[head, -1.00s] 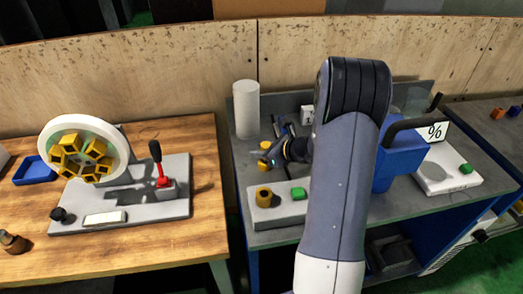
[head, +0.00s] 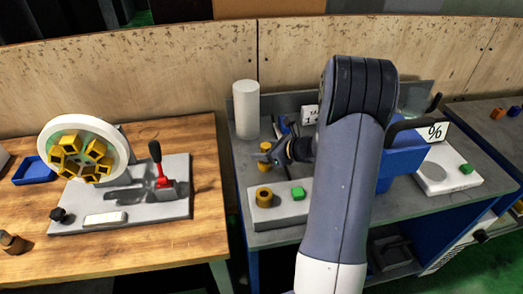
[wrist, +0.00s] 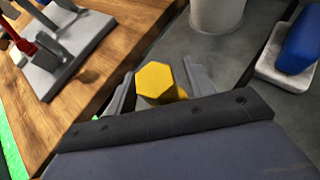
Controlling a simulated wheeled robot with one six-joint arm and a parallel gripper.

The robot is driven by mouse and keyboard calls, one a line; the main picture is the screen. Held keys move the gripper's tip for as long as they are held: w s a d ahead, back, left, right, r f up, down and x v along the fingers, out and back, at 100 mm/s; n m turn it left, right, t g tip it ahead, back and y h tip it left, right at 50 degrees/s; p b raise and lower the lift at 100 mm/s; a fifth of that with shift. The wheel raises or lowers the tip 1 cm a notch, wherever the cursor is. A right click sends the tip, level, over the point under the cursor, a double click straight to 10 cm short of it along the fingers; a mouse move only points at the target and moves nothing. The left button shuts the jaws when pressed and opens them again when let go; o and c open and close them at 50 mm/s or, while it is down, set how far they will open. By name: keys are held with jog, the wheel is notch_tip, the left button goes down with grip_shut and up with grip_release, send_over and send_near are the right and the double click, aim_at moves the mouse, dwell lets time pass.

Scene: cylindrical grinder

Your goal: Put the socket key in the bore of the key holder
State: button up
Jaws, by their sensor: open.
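The socket key (head: 265,147) is a yellow piece standing on the grey bench. In the wrist view its yellow hexagonal top (wrist: 155,82) lies between the fingertips. My gripper (head: 266,157) is open, with one finger on each side of the key (wrist: 158,84). I cannot tell whether either finger touches it. The key's lower part is partly hidden by my gripper in the head view. The bore looks empty.
A green block (head: 298,193) sits beside the holder. A white cylinder (head: 246,110) stands behind the key. My arm hides part of the bench and a blue box (head: 403,160) on the right. A wooden table (head: 212,200) with a fixture is on the left.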

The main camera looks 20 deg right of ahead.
jog(key=v, duration=1.1)
jog(key=shift+a, duration=0.1)
dwell(1.5)
